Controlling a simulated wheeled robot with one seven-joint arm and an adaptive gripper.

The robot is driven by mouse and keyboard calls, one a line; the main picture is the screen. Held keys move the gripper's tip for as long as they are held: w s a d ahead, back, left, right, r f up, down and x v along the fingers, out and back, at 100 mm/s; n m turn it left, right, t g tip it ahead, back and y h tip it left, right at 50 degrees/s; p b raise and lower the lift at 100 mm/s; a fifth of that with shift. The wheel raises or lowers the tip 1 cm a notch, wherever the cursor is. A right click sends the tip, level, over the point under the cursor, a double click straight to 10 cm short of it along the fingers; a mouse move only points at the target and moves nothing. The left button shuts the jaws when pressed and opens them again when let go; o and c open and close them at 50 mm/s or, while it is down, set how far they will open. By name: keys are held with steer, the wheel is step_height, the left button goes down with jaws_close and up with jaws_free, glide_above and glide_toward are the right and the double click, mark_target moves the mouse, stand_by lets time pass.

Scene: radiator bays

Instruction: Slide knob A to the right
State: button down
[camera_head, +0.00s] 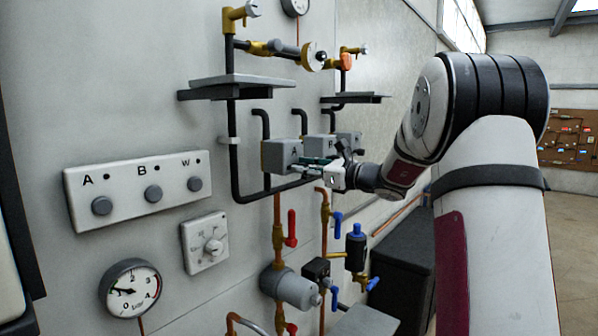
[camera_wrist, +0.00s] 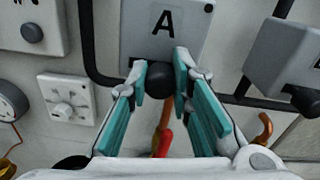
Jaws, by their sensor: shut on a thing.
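Box A (camera_wrist: 165,28) is a grey housing marked "A" on the wall pipes; in the head view it is the left one (camera_head: 281,155) of a row of grey boxes. Knob A (camera_wrist: 160,77) is a dark round knob below the letter in the wrist view. My gripper (camera_wrist: 159,76) has its teal-lined fingers on both sides of the knob and is shut on it. In the head view my gripper (camera_head: 318,168) is in front of the boxes and hides the knob.
Another grey box with a dark knob (camera_wrist: 308,101) is close on the right. A red-handled valve (camera_head: 291,228) hangs below. A white button panel (camera_head: 135,180), a dial box (camera_head: 204,243) and a gauge (camera_head: 130,288) are on the wall to the left. Shelves (camera_head: 241,80) jut out above.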

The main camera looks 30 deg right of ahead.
steer(key=shift+w+d, duration=0.3)
steer(key=shift+d, duration=0.65)
steer(key=c, duration=1.4)
jaws_free()
steer(key=shift+d, duration=0.1)
steer(key=v, duration=1.2)
